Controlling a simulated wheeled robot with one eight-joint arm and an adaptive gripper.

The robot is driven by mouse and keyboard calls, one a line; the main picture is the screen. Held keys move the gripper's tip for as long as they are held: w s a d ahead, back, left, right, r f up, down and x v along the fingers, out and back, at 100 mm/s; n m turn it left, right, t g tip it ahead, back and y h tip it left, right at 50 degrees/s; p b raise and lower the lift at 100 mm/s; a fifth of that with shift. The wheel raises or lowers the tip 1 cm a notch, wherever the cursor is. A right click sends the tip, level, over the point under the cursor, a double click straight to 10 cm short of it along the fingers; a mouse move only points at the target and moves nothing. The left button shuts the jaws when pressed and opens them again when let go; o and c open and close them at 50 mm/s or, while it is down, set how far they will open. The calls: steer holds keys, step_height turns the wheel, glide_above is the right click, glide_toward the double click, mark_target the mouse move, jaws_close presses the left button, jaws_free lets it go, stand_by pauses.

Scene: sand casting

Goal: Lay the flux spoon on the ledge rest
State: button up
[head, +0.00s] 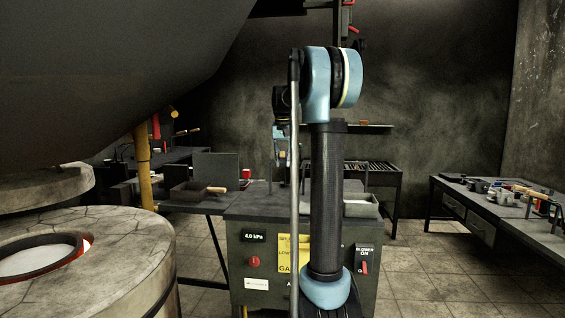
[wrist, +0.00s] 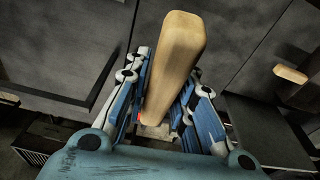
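A pale wooden handle (wrist: 175,65), apparently the flux spoon's, stands up between the blue and white fingers of my gripper (wrist: 166,100) in the wrist view. The fingers are closed against its two sides. The spoon's bowl and shaft are hidden below the handle. In the head view my gripper (head: 281,142) hangs behind my own arm, partly covered, over the area behind the control cabinet. The spoon cannot be made out there. I cannot pick out the ledge rest with certainty in either view.
A round furnace (head: 120,245) with a glowing rim fills the lower left. The control cabinet (head: 262,225) stands in the middle. A pan with a wooden handle (head: 217,189) sits on the bench behind. A table with tools (head: 490,207) is at right. Tiled floor is open between.

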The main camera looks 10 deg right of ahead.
steer(key=shift+o, duration=0.9)
steer(key=shift+r, duration=0.1)
